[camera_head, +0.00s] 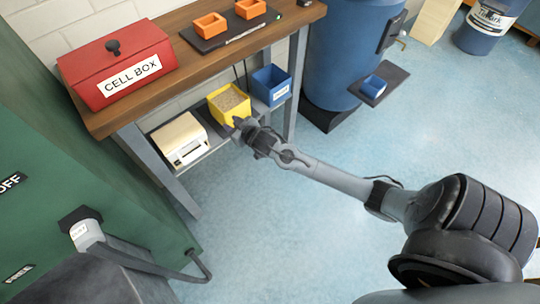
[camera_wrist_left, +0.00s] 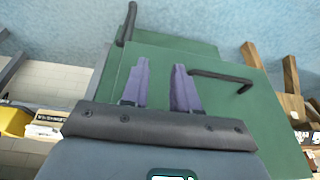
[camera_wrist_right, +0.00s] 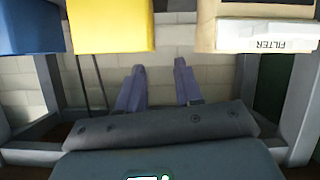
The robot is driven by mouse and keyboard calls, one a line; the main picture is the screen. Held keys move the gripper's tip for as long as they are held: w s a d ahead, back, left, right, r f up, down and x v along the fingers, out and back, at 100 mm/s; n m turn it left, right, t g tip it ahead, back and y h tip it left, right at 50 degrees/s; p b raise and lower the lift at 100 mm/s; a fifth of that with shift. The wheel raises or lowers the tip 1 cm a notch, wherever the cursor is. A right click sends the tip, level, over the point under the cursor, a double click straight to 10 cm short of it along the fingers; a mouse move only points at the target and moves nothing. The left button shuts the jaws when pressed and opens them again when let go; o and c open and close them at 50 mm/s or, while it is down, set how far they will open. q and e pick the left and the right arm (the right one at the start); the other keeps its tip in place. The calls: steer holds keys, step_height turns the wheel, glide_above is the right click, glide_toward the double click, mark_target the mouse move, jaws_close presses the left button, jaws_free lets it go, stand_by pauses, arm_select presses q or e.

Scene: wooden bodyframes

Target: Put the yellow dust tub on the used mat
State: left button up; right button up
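The yellow dust tub (camera_head: 230,104), filled with tan grainy material, stands on the lower shelf under the wooden bench, between a cream box and a blue tub. In the right wrist view, which is upside down, the yellow tub (camera_wrist_right: 110,25) shows at the top. My right gripper (camera_head: 238,122) is at the tub's near side; its fingers (camera_wrist_right: 158,68) are apart and empty, and contact cannot be told. A dark mat (camera_head: 222,36) with two orange tubs lies on the bench; its label is unreadable. My left gripper (camera_wrist_left: 164,62) is open and empty before a green cabinet (camera_wrist_left: 225,80).
The cream filter box (camera_head: 181,139) and blue tub (camera_head: 270,86) flank the yellow tub closely. A red cell box (camera_head: 115,65) stands on the bench (camera_head: 190,75). Another dark mat (camera_head: 390,84) holds a small blue tub by a blue drum (camera_head: 345,50). The floor is clear.

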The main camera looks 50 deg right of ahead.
steer(key=s+a+f+n+g+y, duration=0.15)
steer(key=s+a+f+g, duration=0.3)
steer(key=s+a, duration=0.75)
steer(key=s+a+r+g+y, duration=0.1)
steer(key=s+a+g, duration=0.1)
steer(key=s, duration=0.8)
steer(key=s+a+r+n+g, duration=0.1)
steer(key=s+a, duration=0.3)
steer(key=s, duration=0.6)
steer(key=shift+r+g+y, duration=0.35)
steer(key=shift+r+g, duration=0.2)
steer(key=shift+g, duration=0.3)
steer(key=shift+r, duration=0.1)
